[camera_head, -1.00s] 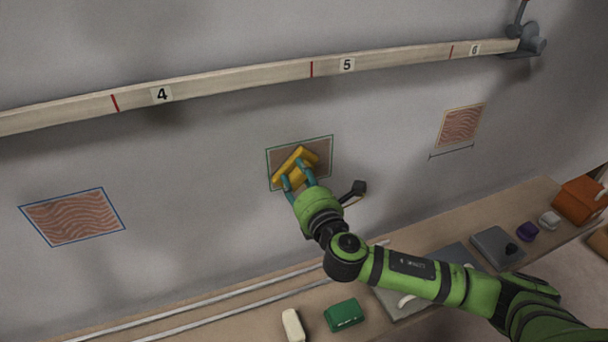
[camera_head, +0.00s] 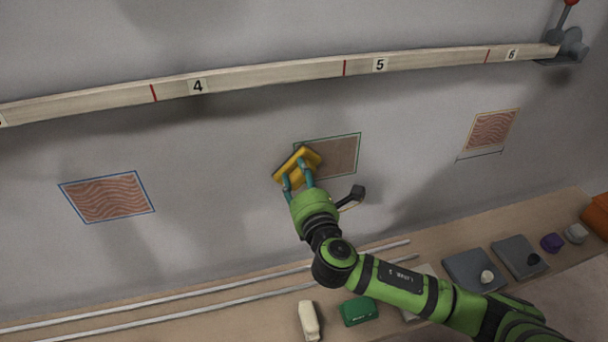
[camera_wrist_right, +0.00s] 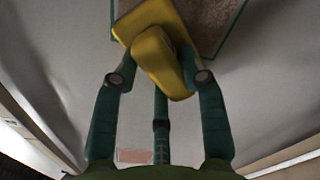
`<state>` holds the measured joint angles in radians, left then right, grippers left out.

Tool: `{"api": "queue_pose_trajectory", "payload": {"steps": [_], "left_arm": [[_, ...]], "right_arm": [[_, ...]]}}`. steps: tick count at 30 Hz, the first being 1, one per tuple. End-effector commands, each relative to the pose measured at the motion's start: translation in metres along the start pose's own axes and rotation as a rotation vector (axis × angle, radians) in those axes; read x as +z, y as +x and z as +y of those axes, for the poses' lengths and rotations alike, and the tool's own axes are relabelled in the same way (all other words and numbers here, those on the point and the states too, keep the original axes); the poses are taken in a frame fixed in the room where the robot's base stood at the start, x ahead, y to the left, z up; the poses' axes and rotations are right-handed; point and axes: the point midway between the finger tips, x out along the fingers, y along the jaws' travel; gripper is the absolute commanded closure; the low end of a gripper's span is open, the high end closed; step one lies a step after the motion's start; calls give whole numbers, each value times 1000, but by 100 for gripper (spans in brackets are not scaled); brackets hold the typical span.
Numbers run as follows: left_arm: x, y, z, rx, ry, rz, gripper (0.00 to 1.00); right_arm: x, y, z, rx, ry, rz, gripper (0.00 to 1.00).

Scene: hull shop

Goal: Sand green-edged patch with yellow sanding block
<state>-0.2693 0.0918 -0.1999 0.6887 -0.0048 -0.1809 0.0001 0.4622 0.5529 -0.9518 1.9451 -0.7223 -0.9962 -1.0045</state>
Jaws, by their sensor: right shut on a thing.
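The green-edged patch (camera_head: 338,156) is on the grey hull wall, brown inside, in the middle of the head view. It also shows at the top of the right wrist view (camera_wrist_right: 215,22). My right gripper (camera_head: 298,178) is shut on the yellow sanding block (camera_head: 297,165), which is tilted and covers the patch's left end. In the right wrist view the yellow block (camera_wrist_right: 158,50) sits between the teal fingers (camera_wrist_right: 165,75), overlapping the patch's edge. I cannot tell whether the block touches the wall. My left gripper is not in view.
A blue-edged patch (camera_head: 107,197) is left and an orange-edged patch (camera_head: 492,130) right. A numbered wooden batten (camera_head: 270,75) crosses above. The bench below holds rods (camera_head: 190,295), a green block (camera_head: 359,311), a cream block (camera_head: 309,320) and grey plates (camera_head: 518,257).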

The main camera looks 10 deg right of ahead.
Motion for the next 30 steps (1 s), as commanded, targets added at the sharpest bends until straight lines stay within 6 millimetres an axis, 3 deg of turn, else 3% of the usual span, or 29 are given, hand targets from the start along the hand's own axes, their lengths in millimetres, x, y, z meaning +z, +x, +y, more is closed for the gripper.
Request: {"api": "queue_pose_trajectory", "payload": {"steps": [8, 30], "left_arm": [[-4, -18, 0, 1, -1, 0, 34], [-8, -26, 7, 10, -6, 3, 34]], "right_arm": [[15, 0, 12, 2, 0, -5, 87], [44, 1, -18, -1, -2, -7, 87]]}}
